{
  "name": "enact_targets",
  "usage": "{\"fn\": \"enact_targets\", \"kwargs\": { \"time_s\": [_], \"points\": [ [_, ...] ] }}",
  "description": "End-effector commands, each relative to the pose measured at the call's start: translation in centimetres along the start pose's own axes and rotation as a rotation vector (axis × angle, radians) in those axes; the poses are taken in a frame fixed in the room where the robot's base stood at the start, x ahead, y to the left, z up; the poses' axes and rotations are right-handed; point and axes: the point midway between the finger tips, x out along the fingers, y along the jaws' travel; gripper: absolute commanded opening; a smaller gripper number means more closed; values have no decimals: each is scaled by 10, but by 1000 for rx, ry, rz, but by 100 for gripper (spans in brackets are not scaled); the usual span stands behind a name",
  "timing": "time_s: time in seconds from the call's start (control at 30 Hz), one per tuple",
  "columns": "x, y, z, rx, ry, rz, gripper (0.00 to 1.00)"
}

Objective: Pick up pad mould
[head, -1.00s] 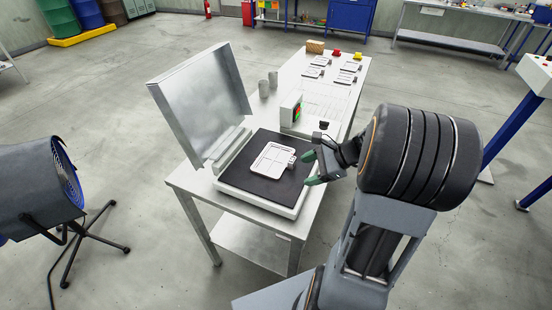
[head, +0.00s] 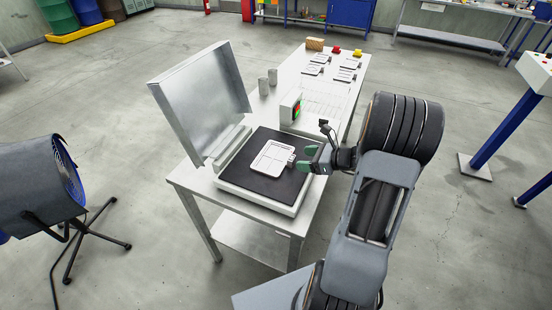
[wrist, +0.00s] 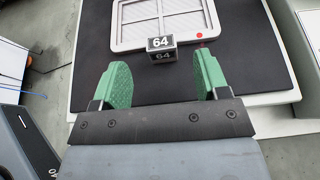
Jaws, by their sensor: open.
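The pad mould (head: 271,158) is a flat white framed plate lying on the black pad of an open white press (head: 257,202). It also shows in the wrist view (wrist: 127,36), at the top, with a dark block marked 64 (wrist: 162,49) at its near edge. My gripper (head: 309,159) is at the right side of the press, close to the block. In the wrist view its green fingers (wrist: 158,82) are open, with bare black pad between them. The block lies just beyond the fingertips, roughly centred between them, and nothing is held.
The raised metal lid (head: 203,100) stands at the left of the press. More plates (head: 320,60) lie at the table's far end. A fan (head: 50,190) stands on the floor at left.

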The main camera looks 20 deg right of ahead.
Motion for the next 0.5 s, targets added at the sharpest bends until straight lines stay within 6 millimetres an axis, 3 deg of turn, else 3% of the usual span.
{"fn": "enact_targets", "kwargs": {
  "time_s": [0.3, 0.5],
  "points": [
    [39, 0, 1, 0, 1, 4, 68],
    [51, 0, 0, -1, 1, 2, 68]
  ]
}}
